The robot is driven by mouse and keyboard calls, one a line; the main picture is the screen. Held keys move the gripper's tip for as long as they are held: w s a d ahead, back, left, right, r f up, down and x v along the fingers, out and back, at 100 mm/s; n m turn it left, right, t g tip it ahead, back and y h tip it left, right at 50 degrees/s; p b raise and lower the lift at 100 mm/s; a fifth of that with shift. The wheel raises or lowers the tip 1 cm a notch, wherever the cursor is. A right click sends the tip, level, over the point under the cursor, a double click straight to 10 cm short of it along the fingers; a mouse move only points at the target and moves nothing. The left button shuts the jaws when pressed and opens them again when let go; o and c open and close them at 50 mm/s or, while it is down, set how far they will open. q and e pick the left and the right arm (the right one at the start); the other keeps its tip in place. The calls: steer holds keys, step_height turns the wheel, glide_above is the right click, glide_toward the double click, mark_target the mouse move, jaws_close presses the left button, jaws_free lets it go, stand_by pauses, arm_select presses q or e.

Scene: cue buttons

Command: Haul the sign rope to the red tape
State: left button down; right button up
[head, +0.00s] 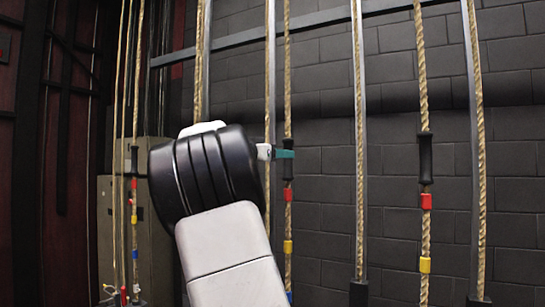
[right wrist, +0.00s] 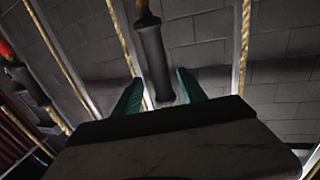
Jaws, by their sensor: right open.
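Several tan ropes hang before the wall, and no sign or label shows which is the sign rope. The middle rope (head: 288,220) has a black grip sleeve (head: 288,170), with red tape (head: 288,195) just below it and yellow tape (head: 288,246) lower down. My right gripper (head: 285,153) is at this sleeve, a teal finger showing against it. In the right wrist view the open teal fingers (right wrist: 158,84) stand on either side of a black sleeve (right wrist: 152,55), with gaps beside it. My left gripper is out of view.
A right rope (head: 424,230) and a left rope (head: 135,120) carry similar sleeves and coloured tapes. Plain ropes and grey metal uprights (head: 362,90) stand between them. A dark block wall (head: 400,170) is behind. A grey cabinet (head: 107,225) stands at left.

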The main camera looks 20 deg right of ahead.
steer(key=x, duration=0.7)
steer(key=shift+d, duration=0.25)
steer(key=shift+w, duration=0.15)
steer(key=shift+c, duration=0.2)
jaws_close()
stand_by(1.0)
